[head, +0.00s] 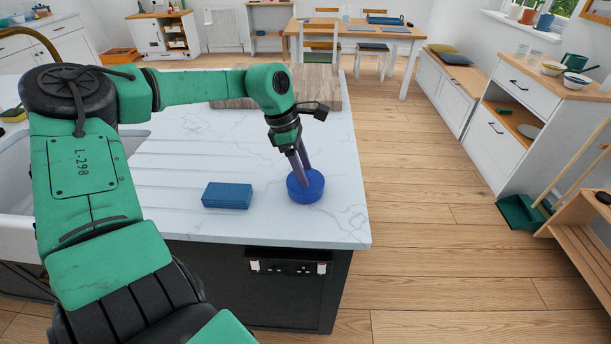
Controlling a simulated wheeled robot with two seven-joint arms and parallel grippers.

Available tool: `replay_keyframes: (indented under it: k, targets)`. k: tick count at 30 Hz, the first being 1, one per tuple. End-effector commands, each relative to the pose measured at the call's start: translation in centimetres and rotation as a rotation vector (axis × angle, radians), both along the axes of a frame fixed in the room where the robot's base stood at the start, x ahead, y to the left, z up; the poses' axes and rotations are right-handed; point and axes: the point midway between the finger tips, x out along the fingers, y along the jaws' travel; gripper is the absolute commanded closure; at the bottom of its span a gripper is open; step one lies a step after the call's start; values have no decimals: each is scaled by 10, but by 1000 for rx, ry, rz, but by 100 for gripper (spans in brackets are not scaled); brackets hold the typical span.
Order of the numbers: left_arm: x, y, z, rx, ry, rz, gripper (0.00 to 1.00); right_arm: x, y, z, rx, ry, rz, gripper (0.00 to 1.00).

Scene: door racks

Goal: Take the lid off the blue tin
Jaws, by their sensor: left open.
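The blue tin (305,191) is round and stands near the front right corner of the white marble counter (255,224). My left gripper (303,177) points down over the tin from above, with its fingers apart. Its fingertips are at the tin's top; I cannot tell whether they touch it. The fingers hide part of the lid, and I cannot make out the seam between lid and tin. My right gripper is not in view.
A blue rectangular block (227,195) lies on the counter left of the tin. A wooden board (318,88) lies at the counter's back. A sink (14,190) is at the left. The counter's right edge is close to the tin, with open wooden floor beyond.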

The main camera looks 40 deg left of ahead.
Motion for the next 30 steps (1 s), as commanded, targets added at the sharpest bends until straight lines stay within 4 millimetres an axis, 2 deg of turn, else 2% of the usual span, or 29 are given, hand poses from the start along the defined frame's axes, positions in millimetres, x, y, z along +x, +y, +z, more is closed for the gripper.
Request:
replay_keyframes:
  k: [4,6,9,18,22,26,30]
  targets:
    - [0,0,0,0,-1,0,39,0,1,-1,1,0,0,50]
    - [0,0,0,0,-1,0,66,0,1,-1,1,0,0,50]
    - [0,0,0,0,-2,1,100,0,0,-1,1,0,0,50]
    - [1,0,1,0,-2,1,100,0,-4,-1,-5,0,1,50]
    - [1,0,8,1,-5,0,100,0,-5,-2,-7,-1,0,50]
    - [2,1,29,1,-7,1,100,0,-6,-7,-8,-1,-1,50]
    - [2,1,72,5,-8,2,100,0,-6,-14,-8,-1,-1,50]
